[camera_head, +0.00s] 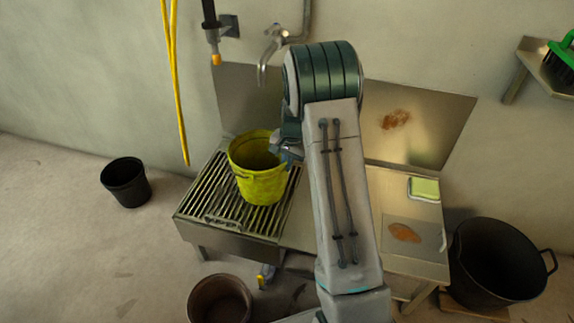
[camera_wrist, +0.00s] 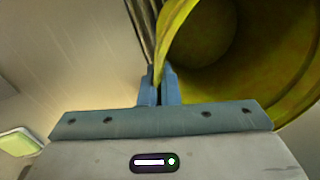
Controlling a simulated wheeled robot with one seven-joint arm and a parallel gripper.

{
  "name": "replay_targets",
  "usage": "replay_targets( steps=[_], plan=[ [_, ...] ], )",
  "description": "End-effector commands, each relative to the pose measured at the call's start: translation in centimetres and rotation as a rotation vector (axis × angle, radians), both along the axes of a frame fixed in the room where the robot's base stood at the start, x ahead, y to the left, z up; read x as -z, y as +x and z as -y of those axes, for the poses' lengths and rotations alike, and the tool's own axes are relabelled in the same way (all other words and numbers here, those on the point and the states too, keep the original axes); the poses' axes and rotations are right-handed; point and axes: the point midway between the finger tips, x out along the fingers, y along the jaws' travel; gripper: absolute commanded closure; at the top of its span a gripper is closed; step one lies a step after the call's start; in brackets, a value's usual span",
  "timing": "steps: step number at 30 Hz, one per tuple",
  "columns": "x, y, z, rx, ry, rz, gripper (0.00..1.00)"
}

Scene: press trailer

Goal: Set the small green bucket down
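The small bucket (camera_head: 262,185) is yellow-green and upright, over the slatted metal grate (camera_head: 214,213) left of the sink counter. I cannot tell whether its base touches the slats. My gripper (camera_head: 280,148) is at the right side of its rim. In the wrist view, the two blue-grey fingers of my gripper (camera_wrist: 158,88) are closed on the bucket's wall (camera_wrist: 178,32) at the rim. The bucket's inside looks empty where it shows. My arm hides the middle of the counter.
A tap (camera_head: 268,50) and a yellow hose (camera_head: 175,90) are on the wall behind. A black bucket (camera_head: 126,186) stands on the floor at left, a brown one (camera_head: 220,300) in front, a large black tub (camera_head: 497,265) at right. A green sponge (camera_head: 424,188) lies on the counter.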

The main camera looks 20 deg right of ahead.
Motion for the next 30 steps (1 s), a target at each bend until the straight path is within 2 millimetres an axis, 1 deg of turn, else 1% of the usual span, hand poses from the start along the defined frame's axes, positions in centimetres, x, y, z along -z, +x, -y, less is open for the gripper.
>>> replay_targets(
  steps=[3, 7, 9, 10, 17, 20, 23, 26, 30],
  plan=[
    [-0.1, 0.0, 0.0, 0.000, 0.000, 0.001, 1.00],
    [0.3, 0.0, 0.0, 0.000, 0.000, 0.001, 1.00],
    [0.2, 0.0, 0.0, 0.000, 0.000, 0.000, 0.78],
    [0.2, 0.0, 0.0, 0.000, 0.000, 0.000, 0.76],
    [0.2, 0.0, 0.0, 0.000, 0.000, 0.000, 0.76],
    [-0.3, 0.0, 0.0, 0.000, 0.000, 0.001, 0.76],
    [-1.5, 0.0, 0.1, 0.000, -0.001, 0.004, 0.76],
    [-3.6, -0.2, 0.3, 0.000, -0.001, 0.004, 0.76],
    [-6.8, -0.5, 0.6, 0.000, -0.001, 0.005, 0.76]
  ],
)
